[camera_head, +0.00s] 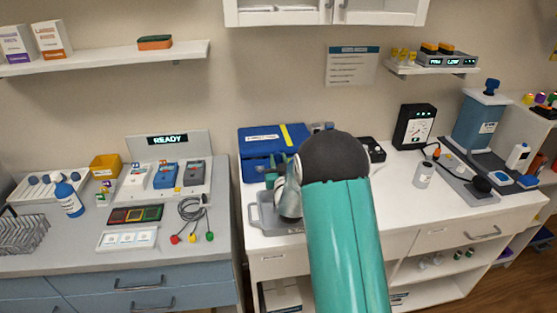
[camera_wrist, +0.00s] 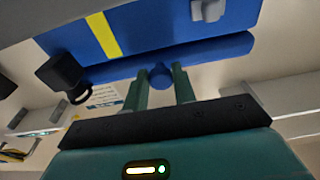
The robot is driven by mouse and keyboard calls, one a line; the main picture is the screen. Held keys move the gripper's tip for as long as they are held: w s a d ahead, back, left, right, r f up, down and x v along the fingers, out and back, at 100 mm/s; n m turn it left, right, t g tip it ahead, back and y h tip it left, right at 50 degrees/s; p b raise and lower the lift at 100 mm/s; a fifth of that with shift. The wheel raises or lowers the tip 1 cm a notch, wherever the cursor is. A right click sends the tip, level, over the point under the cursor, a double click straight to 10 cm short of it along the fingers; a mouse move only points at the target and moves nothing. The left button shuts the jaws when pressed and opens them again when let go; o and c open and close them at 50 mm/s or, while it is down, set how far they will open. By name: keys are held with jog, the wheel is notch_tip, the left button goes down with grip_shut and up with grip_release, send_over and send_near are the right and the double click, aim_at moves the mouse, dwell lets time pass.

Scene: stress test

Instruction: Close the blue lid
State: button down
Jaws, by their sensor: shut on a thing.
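A round blue knob (camera_wrist: 160,76) sits at this edge, between the two green fingers of my gripper (camera_wrist: 160,84). My gripper is shut on the knob. In the head view my gripper (camera_head: 277,172) is at the front of the lid, partly hidden by my own arm.
The grey tray (camera_head: 262,222) lies under my gripper. A black gauge box (camera_head: 414,126), a small grey bottle (camera_head: 423,175) and a blue tank (camera_head: 480,122) stand to the right. A grey counter with several devices is at left, beyond a gap.

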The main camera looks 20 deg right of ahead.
jog(key=c, duration=1.2)
grip_release()
jog(key=shift+w+f, duration=0.1)
jog(key=shift+o, duration=0.2)
jog(key=r, duration=0.4)
jog(key=shift+s+r, duration=0.1)
jog(key=shift+s, duration=0.25)
jog(key=s+a+r, duration=0.2)
jog(key=s+r, duration=0.7)
jog(key=s, duration=0.4)
jog(key=shift+a, duration=0.3)
jog(key=shift+s+a+r, duration=0.1)
jog(key=shift+s, duration=0.05)
